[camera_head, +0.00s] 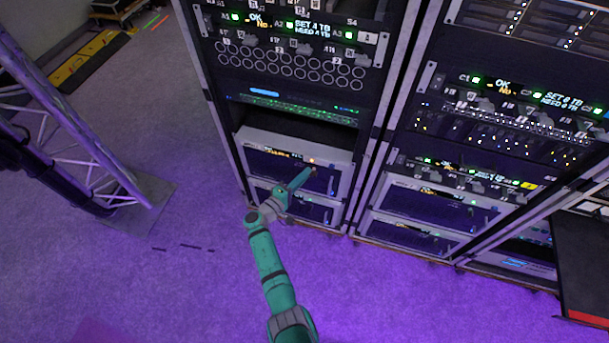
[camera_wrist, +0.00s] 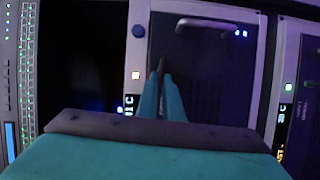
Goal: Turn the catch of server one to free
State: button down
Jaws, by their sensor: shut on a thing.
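My gripper (camera_head: 310,171) reaches the front of the upper silver-framed server (camera_head: 285,143) low in the left rack. In the wrist view, the two teal fingers of my gripper (camera_wrist: 163,82) are close together, shut on a small dark catch (camera_wrist: 161,64). Only the tip of the catch shows; the fingers cover the rest, so its turn angle cannot be read. The server's dark front panel (camera_wrist: 215,75) shows turned on its side in the wrist view, with a handle across one end.
A second silver-framed server (camera_head: 318,222) sits just below. Patch panels with round sockets (camera_head: 290,68) are above. Another rack (camera_head: 410,190) stands close on the right. A truss leg (camera_head: 85,140) on a base plate stands left. Purple floor between is mostly open.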

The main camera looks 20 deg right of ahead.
jog(key=shift+f+n, duration=0.1)
jog(key=shift+n, duration=0.3)
jog(key=c, duration=1.9)
grip_release()
jog(key=shift+s+a, duration=0.1)
jog(key=v, duration=1)
jog(key=shift+s+a+f, duration=0.1)
jog(key=shift+a, duration=0.2)
